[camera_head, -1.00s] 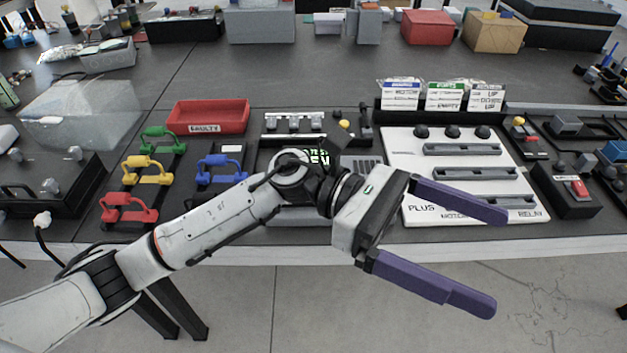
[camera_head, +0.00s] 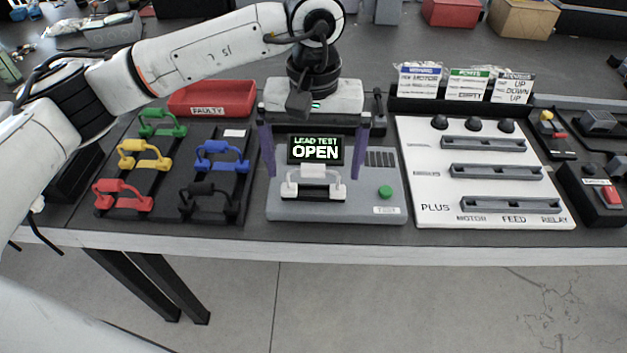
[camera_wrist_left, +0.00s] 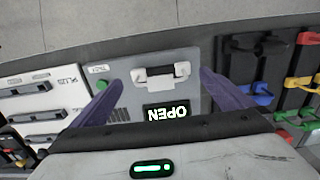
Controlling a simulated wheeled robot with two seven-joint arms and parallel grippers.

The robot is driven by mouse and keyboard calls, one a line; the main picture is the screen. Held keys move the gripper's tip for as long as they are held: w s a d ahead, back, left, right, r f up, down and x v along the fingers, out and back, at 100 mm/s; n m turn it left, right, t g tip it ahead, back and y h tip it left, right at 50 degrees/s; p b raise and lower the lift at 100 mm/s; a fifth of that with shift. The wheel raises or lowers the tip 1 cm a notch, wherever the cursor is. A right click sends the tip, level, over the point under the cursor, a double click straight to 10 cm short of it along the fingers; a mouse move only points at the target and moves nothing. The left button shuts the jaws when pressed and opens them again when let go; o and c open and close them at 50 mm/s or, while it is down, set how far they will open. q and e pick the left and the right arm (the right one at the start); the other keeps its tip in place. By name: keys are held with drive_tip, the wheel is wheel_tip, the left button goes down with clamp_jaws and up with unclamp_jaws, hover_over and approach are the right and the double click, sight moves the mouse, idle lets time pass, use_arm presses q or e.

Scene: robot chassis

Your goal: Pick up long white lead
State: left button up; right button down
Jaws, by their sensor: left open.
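The white lead (camera_head: 318,184), a handle-shaped piece with two rounded ends, sits on the front of the grey lead tester (camera_head: 285,209), below its screen reading "LEAD TEST OPEN". It also shows in the left wrist view (camera_wrist_left: 161,73). My left gripper (camera_head: 313,176) is open and points down over the tester. One purple finger is on each side of the screen, with a wide gap between them. The lead lies between the finger lines in the left wrist view and no contact with it shows. My right gripper is not in view.
Green, yellow, red, blue and black leads lie in holders on the left. A red "FAULTY" bin (camera_head: 212,98) is behind them. A white board (camera_head: 426,190) with grey slotted bars stands right of the tester, with cards behind it. The table's front edge is clear.

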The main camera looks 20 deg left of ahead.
sight(313, 194)
use_arm(q)
drive_tip(key=f, duration=0.5)
drive_tip(key=shift+w+a+f+p, duration=0.15)
drive_tip(key=shift+w+f+p, duration=0.2)
drive_tip(key=shift+w+p, duration=0.05)
drive_tip(key=c, duration=0.8)
drive_tip(key=shift+r+b, duration=0.4)
drive_tip(key=shift+r, duration=4.65)
drive_tip(key=shift+c, duration=0.2)
